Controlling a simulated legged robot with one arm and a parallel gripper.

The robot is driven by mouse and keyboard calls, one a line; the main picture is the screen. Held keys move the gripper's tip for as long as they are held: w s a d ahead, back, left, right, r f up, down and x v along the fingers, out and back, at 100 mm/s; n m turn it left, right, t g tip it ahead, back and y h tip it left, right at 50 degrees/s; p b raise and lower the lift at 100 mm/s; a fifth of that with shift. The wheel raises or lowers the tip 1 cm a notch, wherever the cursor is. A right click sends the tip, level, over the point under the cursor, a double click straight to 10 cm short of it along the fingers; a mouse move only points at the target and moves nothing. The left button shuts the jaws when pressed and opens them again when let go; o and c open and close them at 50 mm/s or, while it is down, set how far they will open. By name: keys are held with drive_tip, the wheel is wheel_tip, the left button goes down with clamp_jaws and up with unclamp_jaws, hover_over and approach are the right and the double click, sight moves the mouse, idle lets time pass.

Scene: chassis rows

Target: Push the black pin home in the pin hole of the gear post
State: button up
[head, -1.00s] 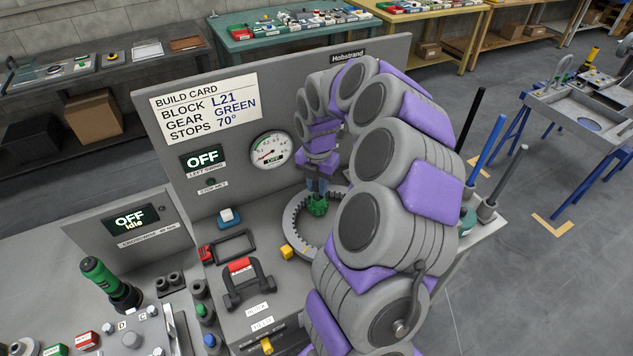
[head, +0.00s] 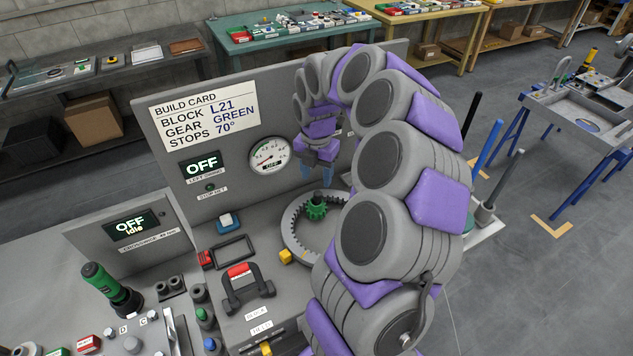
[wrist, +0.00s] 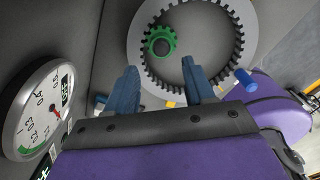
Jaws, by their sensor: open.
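The green gear (head: 317,207) sits inside the grey toothed ring (head: 290,222), near its left side. In the wrist view the green gear (wrist: 160,42) has a dark round centre, which looks like the gear post (wrist: 161,47). My gripper (head: 317,172) is above the gear and apart from it. In the wrist view my gripper (wrist: 160,80) shows two blue fingers spread apart with nothing between them. I cannot make out the black pin or the pin hole at this size. My arm hides the right part of the ring.
The back panel with the build card (head: 205,110) and a gauge (head: 270,155) stands close behind my gripper. A yellow block (head: 285,257) sits at the ring's front left edge. Tall rods (head: 487,145) stand at the right.

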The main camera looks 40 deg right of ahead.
wheel_tip(320, 180, up, 12)
drive_tip(key=p, duration=0.2)
drive_tip(key=shift+a+f, duration=0.25)
drive_tip(key=s+a+r+m, duration=0.1)
drive_tip(key=s+a+m, duration=0.35)
drive_tip(key=a, duration=0.55)
drive_tip(key=s+a+r+m, duration=0.1)
drive_tip(key=s+a+m, duration=0.35)
drive_tip(key=a, duration=0.55)
drive_tip(key=s+a+f+m+g, duration=0.1)
drive_tip(key=s+a+f+m, duration=0.2)
drive_tip(key=s+m, duration=0.3)
drive_tip(key=s+a+f+m, duration=0.3)
drive_tip(key=s+m, duration=0.4)
drive_tip(key=s, duration=0.4)
drive_tip(key=shift+s+a+f+g, duration=0.25)
drive_tip(key=shift+s+g, duration=0.15)
